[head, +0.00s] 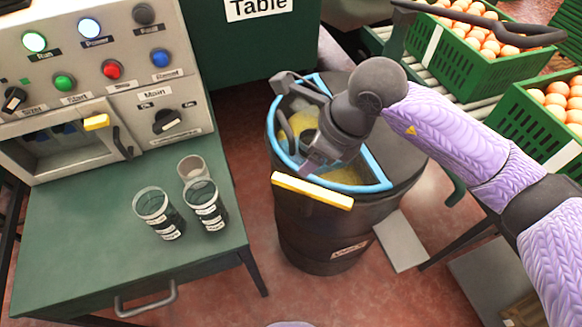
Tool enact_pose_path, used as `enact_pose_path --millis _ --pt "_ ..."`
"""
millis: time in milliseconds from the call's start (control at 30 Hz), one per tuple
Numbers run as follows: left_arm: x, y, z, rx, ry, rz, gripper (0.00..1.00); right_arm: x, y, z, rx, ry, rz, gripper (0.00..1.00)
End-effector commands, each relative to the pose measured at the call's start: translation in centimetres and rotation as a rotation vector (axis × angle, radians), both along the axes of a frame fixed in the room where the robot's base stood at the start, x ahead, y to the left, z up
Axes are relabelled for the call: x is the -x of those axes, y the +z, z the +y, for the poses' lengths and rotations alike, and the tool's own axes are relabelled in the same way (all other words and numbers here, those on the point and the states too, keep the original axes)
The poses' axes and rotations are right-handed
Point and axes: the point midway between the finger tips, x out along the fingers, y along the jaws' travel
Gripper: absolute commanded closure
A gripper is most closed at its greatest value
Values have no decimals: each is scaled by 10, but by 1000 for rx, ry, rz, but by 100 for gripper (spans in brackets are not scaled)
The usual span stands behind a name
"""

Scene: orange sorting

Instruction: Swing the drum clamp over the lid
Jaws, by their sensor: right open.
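A dark drum (318,232) stands on the floor in the middle of the head view. Its top has a blue-rimmed opening (376,160) with yellowish and pale contents showing inside. A dark lid part (405,150) covers the right side of the top. A yellow bar (312,190) lies along the drum's front upper edge; I cannot tell if it is the clamp. My right gripper (308,160) is open and points down over the opening, behind the yellow bar. The gripper and wrist hide part of the opening. My left gripper is not in view.
A green bench (95,230) at the left holds several clear cups and a control panel (110,60). Green crates of round orange-brown items (480,40) stand on rollers at the upper right. A grey plate (400,240) sits right of the drum. Floor shows between bench and drum.

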Motion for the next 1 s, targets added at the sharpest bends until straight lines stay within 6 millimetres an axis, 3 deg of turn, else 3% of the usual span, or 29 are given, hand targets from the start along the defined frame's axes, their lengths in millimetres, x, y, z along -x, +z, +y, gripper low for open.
enact_pose_path --millis 300,400,767,1000 --pt "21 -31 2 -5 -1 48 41 -10 -69 24 -2 1 7 35" --pt "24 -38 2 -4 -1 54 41 -13 -83 30 -3 1 7 35" --pt "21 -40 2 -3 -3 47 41 -15 -89 34 -2 -1 2 35" --pt "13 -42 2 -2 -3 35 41 -15 -89 34 -3 -1 2 84"
